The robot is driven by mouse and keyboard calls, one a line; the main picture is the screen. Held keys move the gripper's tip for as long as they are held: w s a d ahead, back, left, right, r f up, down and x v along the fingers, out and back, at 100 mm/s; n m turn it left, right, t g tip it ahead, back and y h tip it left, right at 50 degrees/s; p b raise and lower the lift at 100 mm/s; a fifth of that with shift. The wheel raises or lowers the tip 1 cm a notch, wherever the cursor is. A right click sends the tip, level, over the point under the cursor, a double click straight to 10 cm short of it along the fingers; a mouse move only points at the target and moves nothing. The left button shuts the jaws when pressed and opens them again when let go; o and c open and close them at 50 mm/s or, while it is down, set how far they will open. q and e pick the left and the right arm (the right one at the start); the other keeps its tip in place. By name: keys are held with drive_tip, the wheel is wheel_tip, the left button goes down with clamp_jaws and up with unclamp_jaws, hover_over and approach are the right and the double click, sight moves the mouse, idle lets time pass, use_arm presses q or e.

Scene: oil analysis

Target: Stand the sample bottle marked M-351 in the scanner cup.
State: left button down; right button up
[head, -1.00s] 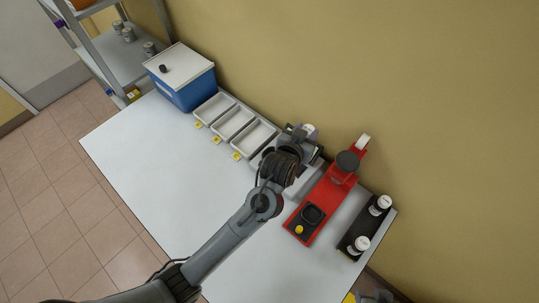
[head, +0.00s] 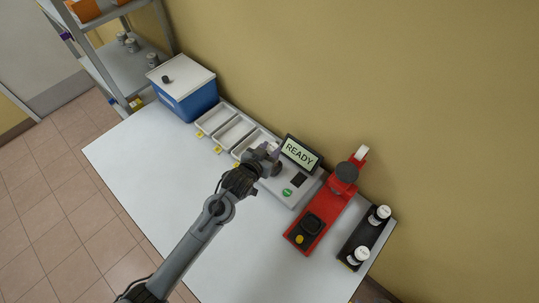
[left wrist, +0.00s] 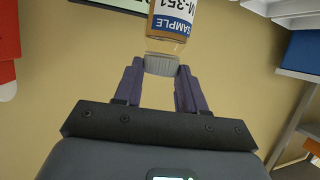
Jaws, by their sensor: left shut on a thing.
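The sample bottle marked M-351 (left wrist: 172,22) shows in the left wrist view, with an amber body, a blue and white SAMPLE label and a ribbed grey cap. My left gripper (left wrist: 161,68) is shut on its cap. In the head view my left gripper (head: 267,152) is at the left side of the scanner (head: 285,181), and mostly hides the bottle. The scanner is a pale box with a green button and a screen (head: 300,153) reading READY. My right gripper is not in view.
A red device (head: 322,217) stands right of the scanner. A black rack (head: 366,238) with two white-capped bottles is at the table's right end. Grey trays (head: 233,132) and a blue bin (head: 187,100) line the back left. The table's front left is clear.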

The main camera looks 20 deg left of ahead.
use_arm(q)
wheel_tip(320, 180, down, 3)
drive_tip(key=shift+f, duration=0.2)
drive_tip(key=shift+f, duration=0.1)
drive_tip(key=shift+f, duration=0.2)
drive_tip(key=c, duration=0.6)
unclamp_jaws()
drive_tip(key=shift+c, duration=0.2)
